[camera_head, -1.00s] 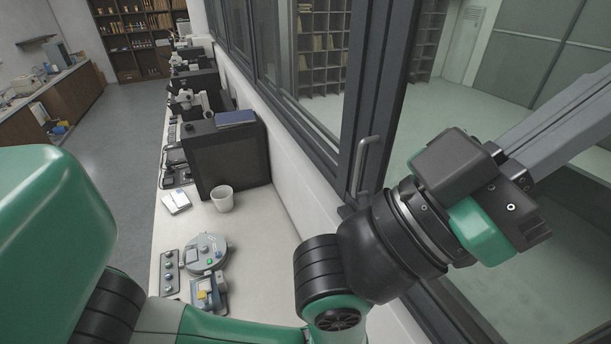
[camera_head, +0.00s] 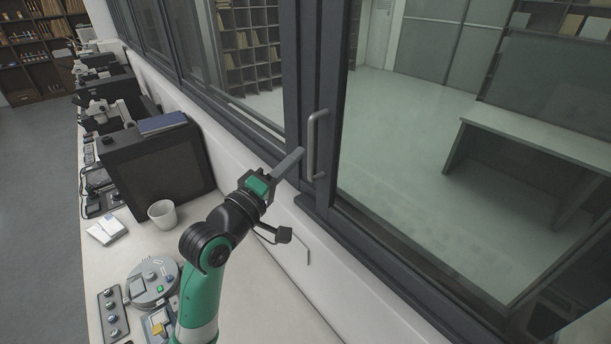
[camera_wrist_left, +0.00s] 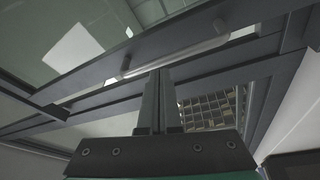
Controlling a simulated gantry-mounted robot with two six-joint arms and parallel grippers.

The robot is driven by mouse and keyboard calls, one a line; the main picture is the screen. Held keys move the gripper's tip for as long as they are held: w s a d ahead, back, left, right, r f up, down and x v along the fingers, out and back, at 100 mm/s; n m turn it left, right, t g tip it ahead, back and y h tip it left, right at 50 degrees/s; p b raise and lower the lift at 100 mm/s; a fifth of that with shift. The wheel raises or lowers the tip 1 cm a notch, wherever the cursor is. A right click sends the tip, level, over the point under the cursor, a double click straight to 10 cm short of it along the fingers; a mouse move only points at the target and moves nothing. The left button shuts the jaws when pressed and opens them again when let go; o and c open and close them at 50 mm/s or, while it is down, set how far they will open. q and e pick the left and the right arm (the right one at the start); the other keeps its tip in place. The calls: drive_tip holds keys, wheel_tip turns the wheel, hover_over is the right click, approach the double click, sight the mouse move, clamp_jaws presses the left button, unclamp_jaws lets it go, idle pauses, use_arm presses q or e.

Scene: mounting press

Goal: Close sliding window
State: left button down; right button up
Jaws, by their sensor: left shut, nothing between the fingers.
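The sliding window's dark sash frame (camera_head: 294,100) stands upright along the wall, with a grey vertical bar handle (camera_head: 312,145) on it. I cannot tell whether the space right of the handle is glass or open. My left gripper (camera_head: 299,153) is shut and empty. Its fingers point at the frame, and the tips are just left of the handle's lower half. In the left wrist view the shut fingers (camera_wrist_left: 160,76) reach up to the handle bar (camera_wrist_left: 178,56), close to its middle. I cannot tell whether they touch it. My right gripper is not in view.
Below the window runs a white bench (camera_head: 262,290) with a black box (camera_head: 160,165), a white cup (camera_head: 162,214) and a round grey device (camera_head: 153,283). The bench right of my left arm looks clear. A pale table (camera_head: 535,135) shows beyond the window.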

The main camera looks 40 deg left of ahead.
use_arm(q)
drive_tip(key=a+f+n+g, duration=0.2)
drive_tip(key=a+f+n, duration=0.3)
drive_tip(key=f, duration=0.4)
drive_tip(key=w+d+p, duration=0.1)
drive_tip(key=w+d, duration=0.1)
drive_tip(key=w, duration=0.7)
drive_tip(key=shift+r+y+p, duration=0.25)
drive_tip(key=shift+y+p, duration=0.05)
drive_tip(key=shift+p, duration=0.1)
